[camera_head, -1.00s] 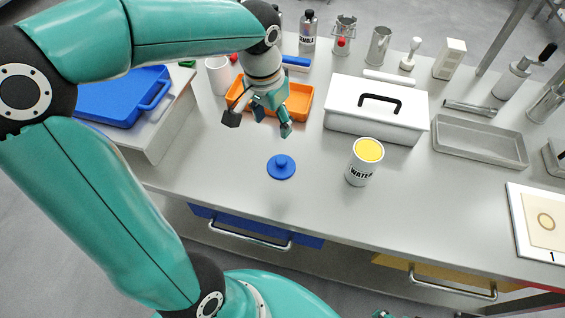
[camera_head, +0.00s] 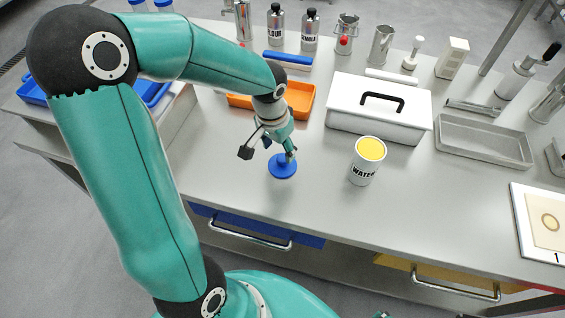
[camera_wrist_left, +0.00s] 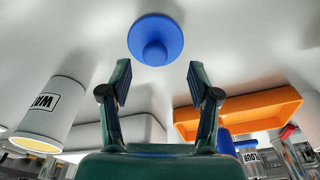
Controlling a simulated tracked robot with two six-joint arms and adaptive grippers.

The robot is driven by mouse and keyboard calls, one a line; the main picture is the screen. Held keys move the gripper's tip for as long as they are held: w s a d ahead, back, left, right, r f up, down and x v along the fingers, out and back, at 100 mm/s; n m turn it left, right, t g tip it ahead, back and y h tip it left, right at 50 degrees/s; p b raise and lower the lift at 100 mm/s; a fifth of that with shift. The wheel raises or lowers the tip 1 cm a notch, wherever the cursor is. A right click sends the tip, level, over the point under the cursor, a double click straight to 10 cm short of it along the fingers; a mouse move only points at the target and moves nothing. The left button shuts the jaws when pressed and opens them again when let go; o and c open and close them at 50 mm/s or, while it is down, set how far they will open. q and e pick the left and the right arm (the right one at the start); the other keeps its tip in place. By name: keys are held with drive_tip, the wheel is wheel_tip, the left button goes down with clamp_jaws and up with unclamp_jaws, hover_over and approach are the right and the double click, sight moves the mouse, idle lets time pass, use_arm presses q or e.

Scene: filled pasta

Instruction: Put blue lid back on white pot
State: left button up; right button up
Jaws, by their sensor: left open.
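The blue lid (camera_head: 283,168), a flat disc with a round knob, lies on the grey worktop. In the left wrist view the lid (camera_wrist_left: 155,40) shows just beyond my fingertips, with its knob lined up near the middle of the gap. My left gripper (camera_head: 284,149) is open and empty, pointing down right by the lid; in the left wrist view its two fingers (camera_wrist_left: 157,80) are spread apart. The white pot (camera_head: 363,173), labelled WATER, stands upright to the right of the lid. Its top is open and shows yellow inside.
A white box with a black handle (camera_head: 345,122) stands behind the pot. An orange tray (camera_head: 301,99) lies behind the left gripper. A grey metal tray (camera_head: 485,153) is at the right. The worktop between lid and pot is clear.

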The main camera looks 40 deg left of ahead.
sight(282, 158)
use_arm(q)
drive_tip(key=f, duration=0.3)
drive_tip(key=w+f, duration=0.1)
drive_tip(key=f, duration=0.1)
drive_tip(key=shift+d, duration=0.25)
drive_tip(key=c, duration=1.1)
drive_tip(key=shift+c, duration=0.2)
drive_tip(key=shift+r, duration=0.75)
wheel_tip(282, 158, up, 18)
drive_tip(key=p, duration=0.1)
drive_tip(key=shift+r+p, duration=0.25)
drive_tip(key=shift+p, duration=0.05)
